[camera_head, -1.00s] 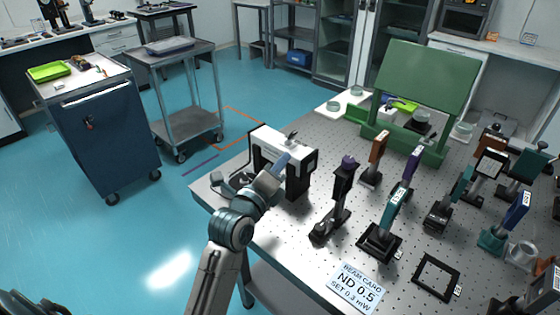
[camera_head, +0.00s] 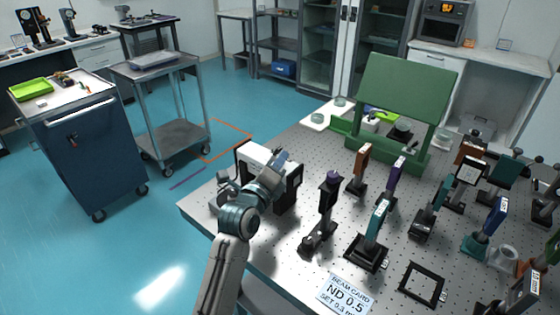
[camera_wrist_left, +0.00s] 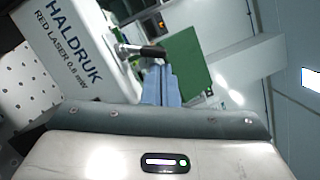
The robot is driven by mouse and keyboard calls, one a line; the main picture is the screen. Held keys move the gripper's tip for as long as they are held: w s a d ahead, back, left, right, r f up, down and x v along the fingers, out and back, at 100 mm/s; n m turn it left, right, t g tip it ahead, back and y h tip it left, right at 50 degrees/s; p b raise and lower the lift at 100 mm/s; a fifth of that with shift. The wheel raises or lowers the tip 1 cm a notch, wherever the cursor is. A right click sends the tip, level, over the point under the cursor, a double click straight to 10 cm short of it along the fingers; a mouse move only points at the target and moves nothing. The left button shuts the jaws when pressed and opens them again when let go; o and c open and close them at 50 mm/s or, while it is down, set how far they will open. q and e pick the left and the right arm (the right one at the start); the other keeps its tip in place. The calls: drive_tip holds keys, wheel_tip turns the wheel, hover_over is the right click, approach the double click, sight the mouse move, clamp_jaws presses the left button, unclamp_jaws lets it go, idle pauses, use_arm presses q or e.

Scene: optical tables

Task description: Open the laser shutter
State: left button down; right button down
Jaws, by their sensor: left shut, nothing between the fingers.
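The laser (camera_head: 255,154) is a white box with a black front end, standing at the near left edge of the optical table (camera_head: 300,150). In the left wrist view its white side (camera_wrist_left: 75,45) reads "HALDRUK RED LASER". A small metal lever with a dark grip (camera_wrist_left: 148,51) sticks out from its top in that view. My left gripper (camera_head: 280,158) is shut and empty at the top of the laser. Its blue fingertips (camera_wrist_left: 160,82) appear right beside the lever's dark grip; I cannot tell whether they touch. In the head view the gripper hides the lever. My right gripper is out of view.
Posts with optics, such as a dark one with a purple top (camera_head: 328,190) and a teal one (camera_head: 376,222), stand right of the laser. A green panel (camera_head: 408,88) rises behind. A beam card (camera_head: 344,294) lies at the near edge. A blue cart (camera_head: 90,155) stands left.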

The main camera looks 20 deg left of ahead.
use_arm(q)
drive_tip(key=shift+r+n, duration=0.15)
drive_tip(key=shift+n, duration=0.15)
drive_tip(key=shift+a+p, duration=0.1)
drive_tip(key=shift+p, duration=0.3)
